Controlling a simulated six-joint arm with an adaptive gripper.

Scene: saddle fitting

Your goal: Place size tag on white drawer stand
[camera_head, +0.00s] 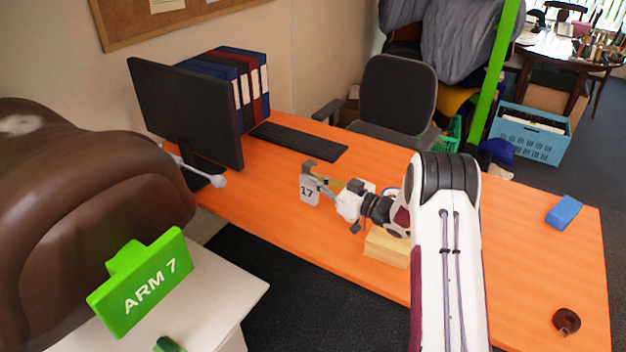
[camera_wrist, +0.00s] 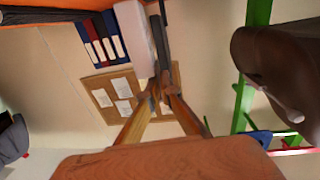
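The size tag (camera_head: 306,196), a pale plate with a dark "17", is at the fingers of my gripper (camera_head: 315,175) over the left half of the orange desk. The fingers appear shut on its upper part; its height above the desk is hard to judge. In the wrist view my fingers (camera_wrist: 160,90) converge with a dark upright piece between their tips, beside a pale panel that may be the tag. The white drawer stand (camera_head: 225,293) is at the lower left, apart from my gripper. Its bare top shows in front of the brown saddle (camera_head: 75,190).
A green "ARM 7" sign (camera_head: 145,282) is at the stand's edge. A monitor (camera_head: 190,115) and keyboard (camera_head: 298,141) are behind my gripper. A wooden block (camera_head: 387,249), blue block (camera_head: 563,211) and brown roll (camera_head: 566,320) lie on the desk. A dark floor gap separates desk and stand.

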